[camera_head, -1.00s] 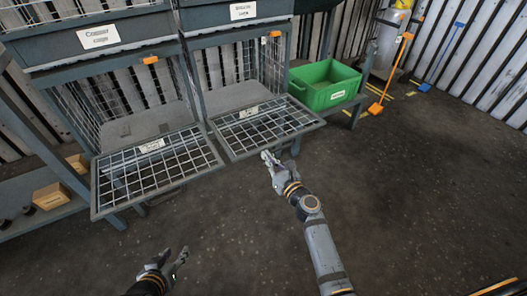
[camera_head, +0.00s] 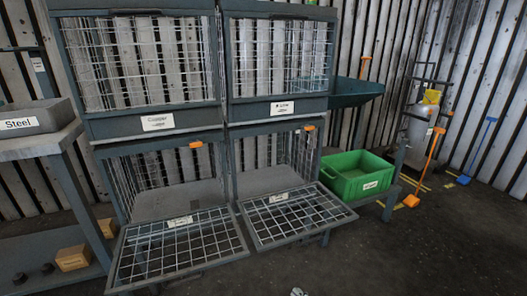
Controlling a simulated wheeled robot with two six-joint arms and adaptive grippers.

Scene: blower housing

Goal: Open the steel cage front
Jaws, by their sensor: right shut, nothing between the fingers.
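Two lower cages stand side by side, and both mesh fronts are swung down and open. The left front (camera_head: 182,247) and the right front (camera_head: 296,213) lie out nearly flat, each with a small white label too small to read. I cannot tell which cage is the steel one. Behind the fronts, the lower cages show flat grey floors and look empty. Only the tip of my right gripper (camera_head: 298,292) shows at the bottom edge, shut and empty, below and apart from the right front. My left gripper is out of view.
Upper mesh cages (camera_head: 142,62) are closed; one label reads Copper. A grey bin labelled Steel (camera_head: 30,118) sits on a bench at the left. A green crate (camera_head: 355,177) stands at the right. Orange tabs (camera_head: 196,145) mark the lower frames. The floor at lower right is clear.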

